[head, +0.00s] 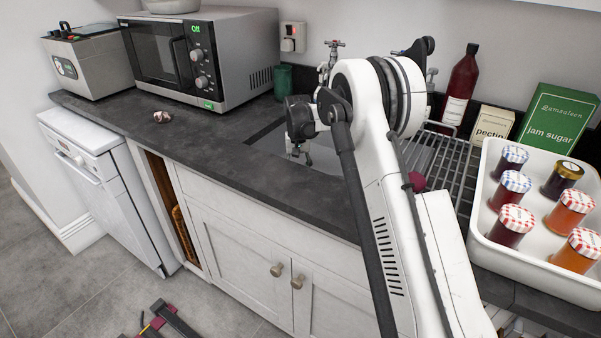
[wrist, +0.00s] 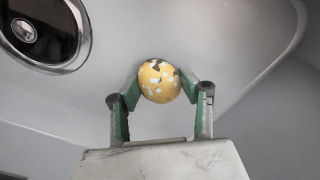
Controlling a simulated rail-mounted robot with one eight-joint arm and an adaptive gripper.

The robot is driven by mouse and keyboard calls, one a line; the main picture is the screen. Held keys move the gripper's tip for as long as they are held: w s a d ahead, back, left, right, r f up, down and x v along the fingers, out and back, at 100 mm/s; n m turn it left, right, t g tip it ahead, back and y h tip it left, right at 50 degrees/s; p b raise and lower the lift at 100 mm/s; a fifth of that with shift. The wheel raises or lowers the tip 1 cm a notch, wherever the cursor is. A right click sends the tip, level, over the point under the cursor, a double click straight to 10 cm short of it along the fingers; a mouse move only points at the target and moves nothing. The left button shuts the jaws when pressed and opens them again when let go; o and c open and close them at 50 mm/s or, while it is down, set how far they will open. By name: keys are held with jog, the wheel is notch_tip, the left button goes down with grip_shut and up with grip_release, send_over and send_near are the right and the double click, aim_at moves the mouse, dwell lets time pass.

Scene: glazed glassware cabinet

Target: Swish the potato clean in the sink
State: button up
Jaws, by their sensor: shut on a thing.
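In the wrist view the potato (wrist: 159,81) is yellow with dark brown and pale patches. My gripper (wrist: 160,88) is shut on it, with one green-padded finger at each side. The pale sink (wrist: 225,45) lies beyond it, with the dark round drain (wrist: 42,28) at the upper left. I cannot tell if the potato touches the sink or if there is water around it. In the head view my gripper points down into the sink (head: 268,143), and my arm covers much of the basin. The potato is hidden there.
A tap (head: 331,58) stands behind the sink, partly covered by my arm. A wire rack (head: 441,165) and a white tray (head: 482,205) of several jars are at the right. A microwave (head: 205,55) stands at the left. A small brownish lump (head: 162,117) lies on the counter.

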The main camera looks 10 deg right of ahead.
jog(key=shift+s+d+b, duration=0.5)
jog(key=shift+s+d, duration=1.55)
jog(key=shift+s, duration=0.05)
jog(key=shift+w+a, duration=2.1)
jog(key=shift+w, duration=0.1)
jog(key=shift+r+p, duration=2.1)
jog(key=shift+r, duration=2.95)
jog(key=shift+c, duration=0.2)
jog(key=shift+r, duration=0.1)
notch_tip(320, 180, up, 16)
jog(key=p, duration=0.7)
jog(key=shift+p, duration=0.35)
